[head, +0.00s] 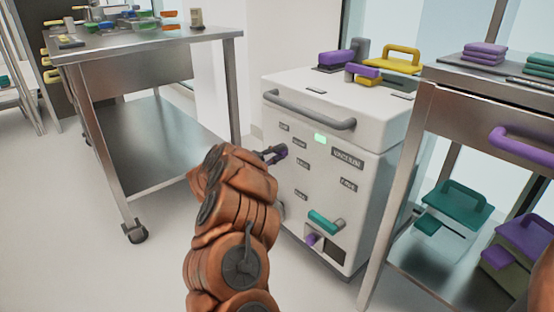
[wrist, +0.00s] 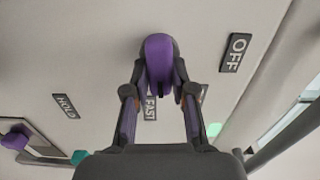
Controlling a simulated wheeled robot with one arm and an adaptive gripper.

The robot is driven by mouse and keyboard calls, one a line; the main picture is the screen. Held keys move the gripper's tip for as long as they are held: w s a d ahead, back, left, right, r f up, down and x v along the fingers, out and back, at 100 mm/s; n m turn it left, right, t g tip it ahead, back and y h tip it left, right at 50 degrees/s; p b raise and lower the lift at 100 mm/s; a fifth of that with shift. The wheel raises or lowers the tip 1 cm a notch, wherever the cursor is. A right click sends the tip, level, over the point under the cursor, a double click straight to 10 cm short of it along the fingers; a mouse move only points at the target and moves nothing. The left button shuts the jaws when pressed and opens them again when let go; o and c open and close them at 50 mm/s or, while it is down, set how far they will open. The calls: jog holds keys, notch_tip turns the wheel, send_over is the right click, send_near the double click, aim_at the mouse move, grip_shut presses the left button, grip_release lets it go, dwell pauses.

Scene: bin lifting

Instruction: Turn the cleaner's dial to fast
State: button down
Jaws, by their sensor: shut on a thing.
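The cleaner (head: 330,110) is a white box with a grey bar handle and several dark labels on its front. Its purple dial (wrist: 158,60) is long and narrow, upright in the wrist view, its lower end towards the FAST label (wrist: 150,108). I cannot tell which end is its pointer. The OFF label (wrist: 235,52) is to its upper right and the HOLD label (wrist: 65,105) to its lower left. My gripper (wrist: 160,72) is shut on the dial, a finger on each side. In the head view my gripper (head: 275,155) partly hides the dial.
A green light (head: 320,138) glows on the cleaner's front. A teal lever (head: 325,221) is low on it, with a small purple knob (head: 311,239) below. Steel carts stand left (head: 150,43) and right (head: 440,72), close to the cleaner. Open floor lies left of my arm.

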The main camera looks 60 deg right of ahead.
jog(key=shift+f+m+b, duration=0.25)
jog(key=shift+m+b, duration=0.4)
jog(key=shift+m, duration=0.55)
jog(key=shift+s, duration=0.1)
jog(key=c, duration=1)
grip_release()
jog(key=shift+r, duration=0.1)
jog(key=shift+o, duration=0.2)
jog(key=shift+a, duration=0.1)
jog(key=v, duration=1.2)
jog(key=shift+r, duration=0.1)
